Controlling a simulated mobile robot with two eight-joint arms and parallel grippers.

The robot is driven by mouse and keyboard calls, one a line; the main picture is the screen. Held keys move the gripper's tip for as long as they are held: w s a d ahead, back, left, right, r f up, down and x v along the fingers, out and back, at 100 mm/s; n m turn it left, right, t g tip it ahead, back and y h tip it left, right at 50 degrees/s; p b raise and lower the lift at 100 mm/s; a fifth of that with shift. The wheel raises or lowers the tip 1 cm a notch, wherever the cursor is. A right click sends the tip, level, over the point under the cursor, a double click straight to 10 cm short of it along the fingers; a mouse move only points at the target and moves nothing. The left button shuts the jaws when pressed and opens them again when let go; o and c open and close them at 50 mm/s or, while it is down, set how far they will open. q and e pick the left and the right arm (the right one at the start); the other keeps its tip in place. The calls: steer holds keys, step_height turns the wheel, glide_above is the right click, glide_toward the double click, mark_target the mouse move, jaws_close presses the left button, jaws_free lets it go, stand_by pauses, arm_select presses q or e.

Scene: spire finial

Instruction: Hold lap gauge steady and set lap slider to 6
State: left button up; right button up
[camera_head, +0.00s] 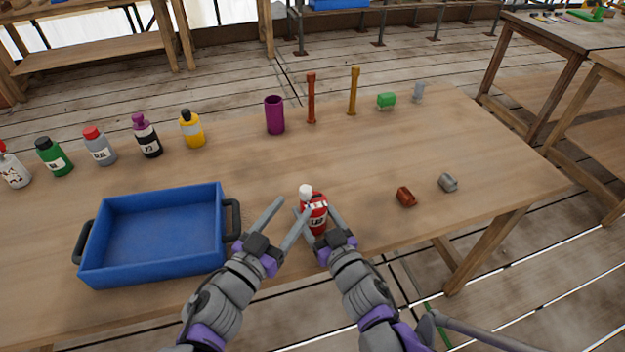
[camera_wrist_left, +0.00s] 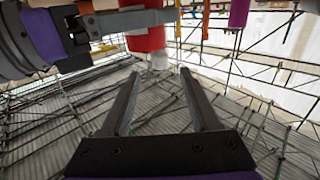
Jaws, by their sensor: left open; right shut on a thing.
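A red bottle-like thing (camera_head: 318,216) with a white top (camera_head: 306,191) and a pale label is near the table's front edge; I take it for the lap gauge. My right gripper (camera_head: 316,209) is shut around its body. My left gripper (camera_head: 295,204) is open and empty, just left of it. In the left wrist view the red body (camera_wrist_left: 143,32) and white top (camera_wrist_left: 159,61) appear beyond my open left fingers (camera_wrist_left: 160,75), with a right finger across the body. No slider or scale marks can be made out.
A blue tray (camera_head: 228,196) stands to the left. Several bottles (camera_head: 148,135) line the back left. Brown (camera_head: 405,197) and grey (camera_head: 448,182) pieces lie right. The table's middle is clear.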

mark_target(309, 187)
arm_select(q)
steer(key=x, duration=1)
jaws_close()
stand_by(1.2)
